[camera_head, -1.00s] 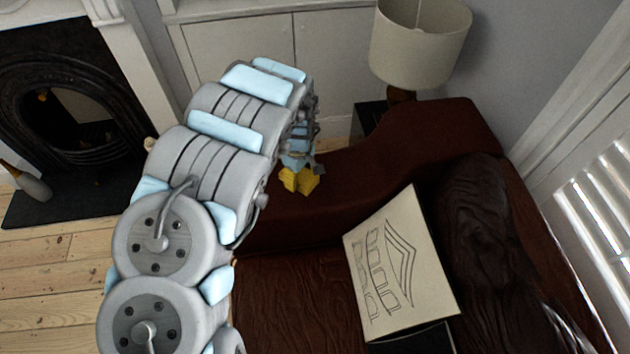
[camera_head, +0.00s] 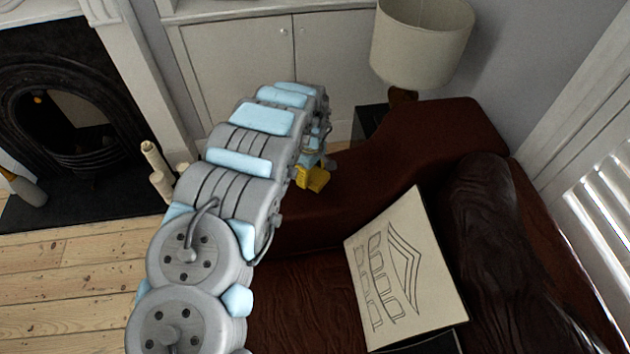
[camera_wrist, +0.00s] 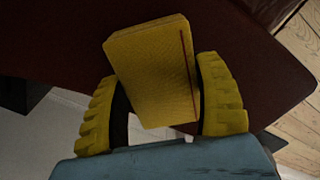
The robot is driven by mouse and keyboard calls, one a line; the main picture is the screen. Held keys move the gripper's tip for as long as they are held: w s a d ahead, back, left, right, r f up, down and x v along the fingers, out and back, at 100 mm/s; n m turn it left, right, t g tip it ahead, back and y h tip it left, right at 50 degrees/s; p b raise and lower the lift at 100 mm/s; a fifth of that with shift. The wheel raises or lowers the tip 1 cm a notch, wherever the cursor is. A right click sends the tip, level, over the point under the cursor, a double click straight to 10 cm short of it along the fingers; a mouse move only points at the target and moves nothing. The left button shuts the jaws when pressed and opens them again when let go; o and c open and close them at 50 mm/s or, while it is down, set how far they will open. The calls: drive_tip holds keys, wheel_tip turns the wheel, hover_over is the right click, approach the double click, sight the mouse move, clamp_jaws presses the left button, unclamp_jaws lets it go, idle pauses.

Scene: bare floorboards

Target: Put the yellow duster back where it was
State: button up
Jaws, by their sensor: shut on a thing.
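The yellow duster (camera_wrist: 152,70) shows in the wrist view as a yellow block with a thin dark reddish line near its right edge. My gripper (camera_wrist: 162,85) is shut on it, with a ridged yellow finger on each side. The dark red-brown sofa (camera_wrist: 60,40) lies behind it in that view. In the head view my gripper (camera_head: 312,178) is a small yellow patch over the sofa's arm (camera_head: 370,190). There I cannot separate the duster from the fingers, or tell its height above the sofa.
A lamp (camera_head: 422,40) stands behind the sofa arm. White cabinets (camera_head: 240,60) line the back wall. Candles (camera_head: 155,170) stand near the fireplace (camera_head: 65,120). Floorboards (camera_head: 70,280) at left are clear.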

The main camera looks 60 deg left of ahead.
sight(315, 174)
drive_tip(key=shift+w+a+f+b, duration=0.15)
drive_tip(key=shift+w+f+b, duration=0.2)
drive_tip(key=shift+f, duration=0.2)
drive_tip(key=shift+w+a+f+b, duration=0.2)
drive_tip(key=shift+w+f, duration=0.1)
drive_tip(key=shift+f, duration=0.2)
drive_tip(key=shift+w+a+f, duration=0.1)
drive_tip(key=shift+w, duration=0.05)
drive_tip(key=shift+w+a+f, duration=0.1)
drive_tip(key=shift+f+b, duration=0.8)
drive_tip(key=shift+f, duration=0.7)
drive_tip(key=o, duration=1.2)
drive_tip(key=shift+f, duration=0.1)
drive_tip(key=shift+r+p, duration=1.85)
drive_tip(key=shift+r, duration=4.2)
